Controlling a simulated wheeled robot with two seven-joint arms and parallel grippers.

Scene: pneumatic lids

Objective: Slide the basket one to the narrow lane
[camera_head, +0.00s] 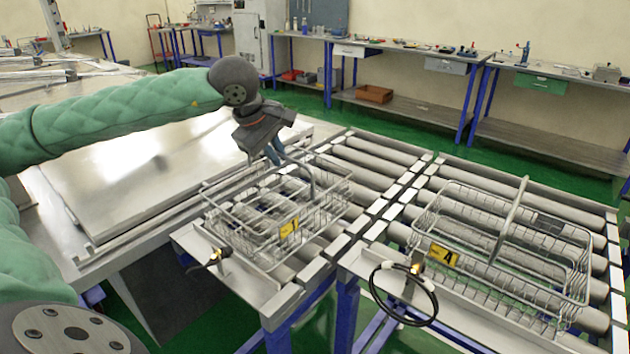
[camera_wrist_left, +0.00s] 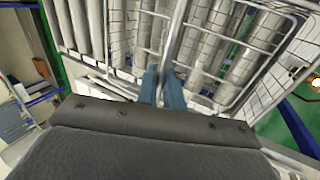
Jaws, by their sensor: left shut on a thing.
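Basket one (camera_head: 289,228) is a wire basket with a yellow tag. It sits on the left roller lane (camera_head: 372,165), near the front end. My left gripper (camera_head: 273,155) is above the basket's far left part, pointing down, with its blue fingers shut on the basket's handle bar. In the left wrist view the handle bar (camera_wrist_left: 178,35) runs up from between the fingers, with the basket wire and rollers beyond. A second wire basket (camera_head: 444,255), tagged 4, sits on the right roller lane with its handle upright. My right gripper does not show.
A flat metal table (camera_head: 110,180) adjoins the left lane. A metal divider separates the two lanes. A black cable loop (camera_head: 403,292) hangs at the front of the right lane. Rollers behind basket one are bare. Workbenches (camera_head: 400,50) stand along the far wall.

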